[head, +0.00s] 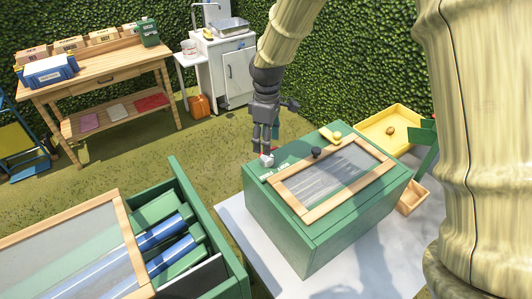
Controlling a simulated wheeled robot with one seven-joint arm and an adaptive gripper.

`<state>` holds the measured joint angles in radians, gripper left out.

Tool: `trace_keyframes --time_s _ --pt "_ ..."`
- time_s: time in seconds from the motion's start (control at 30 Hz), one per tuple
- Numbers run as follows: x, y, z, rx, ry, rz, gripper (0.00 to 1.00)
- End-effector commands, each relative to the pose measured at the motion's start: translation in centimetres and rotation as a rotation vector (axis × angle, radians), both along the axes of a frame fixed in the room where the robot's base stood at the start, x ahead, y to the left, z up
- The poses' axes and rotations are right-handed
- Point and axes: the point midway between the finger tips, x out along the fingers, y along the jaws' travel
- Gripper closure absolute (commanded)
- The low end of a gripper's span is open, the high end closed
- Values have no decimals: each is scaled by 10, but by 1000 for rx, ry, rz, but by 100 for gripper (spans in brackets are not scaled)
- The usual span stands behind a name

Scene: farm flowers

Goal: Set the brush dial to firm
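A green box (287,219) with a wood-framed clear window (335,177) in its top stands in the middle right. Along the back left edge of its top are a pale knob (267,160), a black knob (316,153) and a yellow part (335,137). I cannot tell which is the brush dial, and any markings are too small to read. My dark grey gripper (266,151) points down at the pale knob, its fingertips at or just above it. I cannot tell whether they touch it or how far they are apart.
A green machine with blue rollers (160,234) stands at the front left. A yellow tray (408,128) and a small wooden box (412,197) lie right of the green box. A wooden workbench (100,70) and a white sink unit (238,75) stand behind. Grass lies open between.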

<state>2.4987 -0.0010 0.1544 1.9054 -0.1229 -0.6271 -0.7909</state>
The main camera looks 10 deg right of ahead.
Motion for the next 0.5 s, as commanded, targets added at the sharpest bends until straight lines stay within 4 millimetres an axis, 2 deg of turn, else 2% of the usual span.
trace_keyframes --time_s 0.3,0.5 --pt "-2 1 -40 -1 2 0 42" --pt "-2 1 -57 -1 1 -1 42"
